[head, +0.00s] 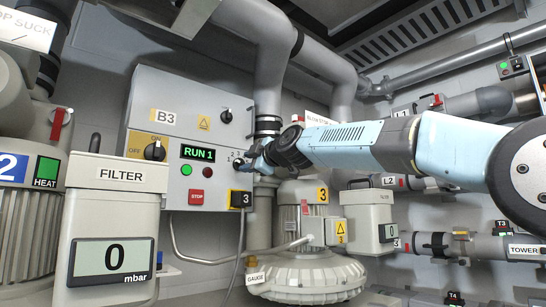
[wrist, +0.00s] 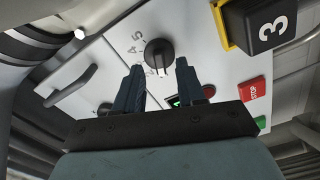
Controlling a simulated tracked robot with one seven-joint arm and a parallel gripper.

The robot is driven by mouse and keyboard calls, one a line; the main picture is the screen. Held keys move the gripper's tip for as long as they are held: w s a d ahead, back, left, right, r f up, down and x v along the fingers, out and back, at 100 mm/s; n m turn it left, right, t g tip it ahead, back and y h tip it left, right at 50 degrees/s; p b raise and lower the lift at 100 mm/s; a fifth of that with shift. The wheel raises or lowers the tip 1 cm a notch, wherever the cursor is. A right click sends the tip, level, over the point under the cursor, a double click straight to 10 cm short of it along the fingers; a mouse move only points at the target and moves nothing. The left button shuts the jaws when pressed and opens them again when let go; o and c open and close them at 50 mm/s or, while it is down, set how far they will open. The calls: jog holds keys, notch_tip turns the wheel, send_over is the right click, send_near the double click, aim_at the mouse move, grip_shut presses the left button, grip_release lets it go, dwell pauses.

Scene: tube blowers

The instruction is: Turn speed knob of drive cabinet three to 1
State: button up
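The drive cabinet (head: 215,90) is a light grey box labelled B3, with a green display (head: 198,154) reading RUN 1. Its speed knob (wrist: 158,56) is a round black knob in the wrist view, with dial digits beside it, 5 and 4 among them. A white pointer mark shows at its lower edge; the digit there is hard to read. In the head view my gripper (head: 250,161) is in front of the dial and mostly hides the knob. In the wrist view my gripper (wrist: 158,84) is open, its fingers apart below the knob, not closed on it.
The cabinet also carries a yellow OFF/ON switch (head: 154,150), a green button (head: 187,170), a red button (head: 208,172) and a red STOP plate (head: 196,197). A black block marked 3 (wrist: 262,27) sticks out close to the knob. A FILTER unit (head: 115,200) stands front left.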

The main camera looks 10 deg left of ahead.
jog(key=shift+v, duration=1.6)
jog(key=shift+v, duration=1.45)
jog(key=v, duration=0.5)
jog(key=shift+s+d+f, duration=0.1)
jog(key=shift+s+f, duration=0.05)
jog(key=shift+s, duration=0.05)
dwell(0.3)
